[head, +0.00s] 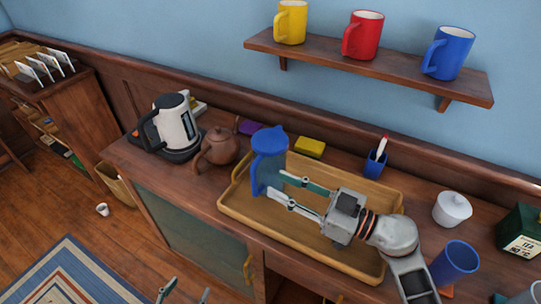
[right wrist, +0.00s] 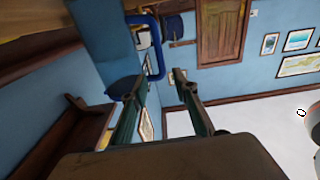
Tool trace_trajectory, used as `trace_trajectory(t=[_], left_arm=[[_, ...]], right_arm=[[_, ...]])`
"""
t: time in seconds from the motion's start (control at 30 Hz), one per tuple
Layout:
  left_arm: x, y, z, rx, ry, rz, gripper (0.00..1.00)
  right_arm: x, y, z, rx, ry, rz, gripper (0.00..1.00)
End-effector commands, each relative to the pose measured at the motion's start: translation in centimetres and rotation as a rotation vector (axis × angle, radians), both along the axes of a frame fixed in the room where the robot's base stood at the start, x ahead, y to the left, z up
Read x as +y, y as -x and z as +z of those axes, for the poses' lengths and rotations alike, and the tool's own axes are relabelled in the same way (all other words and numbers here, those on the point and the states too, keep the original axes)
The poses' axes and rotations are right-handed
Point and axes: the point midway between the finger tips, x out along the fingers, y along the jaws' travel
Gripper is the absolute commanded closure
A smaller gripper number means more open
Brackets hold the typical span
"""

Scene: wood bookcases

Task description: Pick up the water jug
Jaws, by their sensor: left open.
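The water jug (head: 268,165), translucent blue with a blue lid, stands upright towards the back left of a wooden tray (head: 300,240) on the cabinet top. My right gripper (head: 276,187) reaches in from the right, with its two fingers apart at the jug's side. In the right wrist view, the jug's blue handle (right wrist: 160,55) shows between and just beyond the open fingertips (right wrist: 153,82). I cannot tell whether a finger touches the jug. My left gripper (head: 185,292) shows only its fingertips at the bottom edge, open and empty, well below the cabinet top.
A kettle (head: 176,124) and a brown teapot (head: 220,147) stand left of the tray. A yellow sponge (head: 310,147) and a blue pen cup (head: 375,163) are behind it. A shelf (head: 370,68) holds three mugs above.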

Motion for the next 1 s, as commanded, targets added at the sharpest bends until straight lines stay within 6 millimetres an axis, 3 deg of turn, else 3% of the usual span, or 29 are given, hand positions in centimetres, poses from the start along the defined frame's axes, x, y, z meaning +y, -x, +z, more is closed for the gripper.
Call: trace_trajectory(t=[0.2,0.8,1.0], left_arm=[[0.0,0.3,-0.4,0.006,-0.001,0.0,0.41],[0.2,0.7,-1.5,0.018,-0.005,-0.001,0.41],[0.1,0.5,-1.2,0.013,-0.003,-0.002,0.41]], right_arm=[[0.7,-0.2,-1.6,0.052,0.036,0.034,0.71],[6.6,-3.8,-1.6,0.052,0.035,0.035,0.71],[7.0,-4.0,-1.6,0.052,0.037,0.034,0.71]])
